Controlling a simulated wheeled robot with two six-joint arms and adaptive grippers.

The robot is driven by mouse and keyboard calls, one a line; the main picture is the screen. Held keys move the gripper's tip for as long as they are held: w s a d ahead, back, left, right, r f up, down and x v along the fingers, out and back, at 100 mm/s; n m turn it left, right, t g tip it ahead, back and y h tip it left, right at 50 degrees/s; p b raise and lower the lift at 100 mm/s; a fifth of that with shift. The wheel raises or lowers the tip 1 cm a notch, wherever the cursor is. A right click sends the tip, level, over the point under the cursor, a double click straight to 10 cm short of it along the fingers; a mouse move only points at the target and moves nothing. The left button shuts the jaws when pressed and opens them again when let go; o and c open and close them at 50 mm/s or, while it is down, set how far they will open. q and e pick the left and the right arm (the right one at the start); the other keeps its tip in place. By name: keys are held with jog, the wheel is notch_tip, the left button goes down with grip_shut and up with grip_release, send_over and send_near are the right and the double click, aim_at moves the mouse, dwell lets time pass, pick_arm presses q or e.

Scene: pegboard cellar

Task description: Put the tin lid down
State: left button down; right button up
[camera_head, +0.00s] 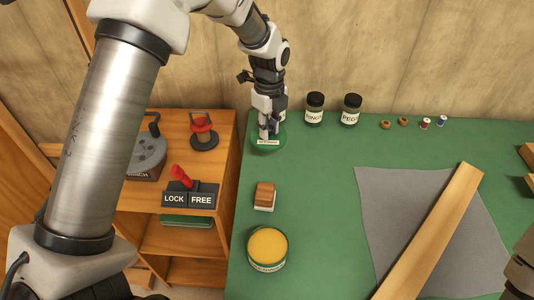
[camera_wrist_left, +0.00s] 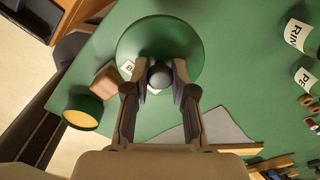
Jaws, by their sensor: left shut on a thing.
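The green tin lid (camera_head: 262,147) is at the far left of the green table, with a small white label on it. In the left wrist view the round lid (camera_wrist_left: 150,38) has a dark knob (camera_wrist_left: 160,76) between my fingers. My left gripper (camera_head: 268,130) is shut on that knob from above. I cannot tell whether the lid touches the tabletop. The open green tin (camera_head: 267,266), yellow inside, stands near the front left of the table and also shows in the left wrist view (camera_wrist_left: 83,112). My right gripper is out of view.
A wood-and-white block (camera_head: 265,196) lies between lid and tin. Two labelled jars (camera_head: 314,109) (camera_head: 351,110) stand right of the lid, with small spools beyond. A grey sheet (camera_head: 405,205) lies under a wooden plank (camera_head: 432,230). A wooden cabinet (camera_head: 225,150) with a lock/free lever adjoins the left.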

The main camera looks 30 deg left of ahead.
aim_at(269, 163)
pick_arm(q)
notch_tip(269, 163, down, 9)
jog(key=shift+s+f+p, duration=0.1)
jog(key=shift+p, duration=0.3)
jog(key=shift+d+f, duration=0.1)
jog(key=shift+f, duration=0.2)
jog(key=c, duration=1)
grip_release()
jog(key=shift+o, duration=0.2)
jog(key=shift+r, duration=0.15)
notch_tip(269, 163, up, 12)
jog(key=shift+r+b, duration=0.1)
jog(key=shift+b, duration=0.45)
